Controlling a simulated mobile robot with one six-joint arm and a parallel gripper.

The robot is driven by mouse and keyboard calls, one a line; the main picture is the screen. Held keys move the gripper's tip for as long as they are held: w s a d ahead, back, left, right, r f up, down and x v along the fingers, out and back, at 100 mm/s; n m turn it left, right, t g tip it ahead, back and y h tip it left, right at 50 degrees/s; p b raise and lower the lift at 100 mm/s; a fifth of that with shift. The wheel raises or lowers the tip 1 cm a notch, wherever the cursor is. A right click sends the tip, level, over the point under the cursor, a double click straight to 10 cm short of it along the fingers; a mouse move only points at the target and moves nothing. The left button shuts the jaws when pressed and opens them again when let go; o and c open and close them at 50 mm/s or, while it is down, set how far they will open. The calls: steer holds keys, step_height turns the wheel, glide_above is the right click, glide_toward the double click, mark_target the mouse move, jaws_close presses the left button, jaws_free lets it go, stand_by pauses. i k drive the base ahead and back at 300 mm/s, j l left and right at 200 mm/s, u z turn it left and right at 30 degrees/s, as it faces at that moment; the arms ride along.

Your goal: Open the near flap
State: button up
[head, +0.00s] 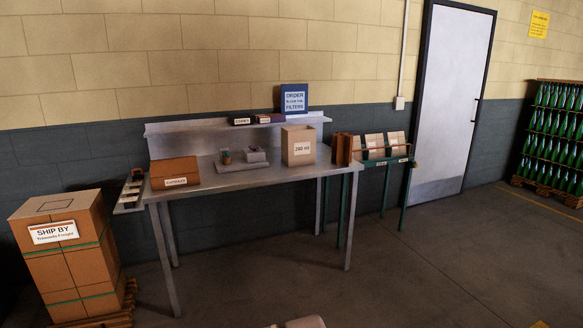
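A tan cardboard box (298,147) with a white label reading about "240 ml" stands upright on the right part of the metal table (240,179). It is small in the head view, and I cannot tell how its top flaps lie or which one is the near flap. A brown case (174,172) with a sloped top and a white label sits at the table's left end; its lid looks shut. My gripper is not in view. A pale rounded part at the bottom edge, probably mine, is apart from the table.
Stacked cartons (68,258) stand on a pallet at left. A grey fixture (243,162) sits mid-table, and a blue sign (294,99) stands on the back shelf. A green-legged rack (385,160) is at right, with bottle racks (553,138) beyond the door. The floor in front is clear.

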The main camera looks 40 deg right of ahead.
mark_target(169, 166)
steer(key=z, duration=0.45)
steer(key=i+j+u, duration=0.1)
steer(key=i+j, duration=0.2)
steer(key=i, duration=1)
steer(key=i+j, duration=0.2)
steer(key=i, duration=1.1)
steer(key=i+j+u, duration=0.15)
steer(key=i, duration=1.15)
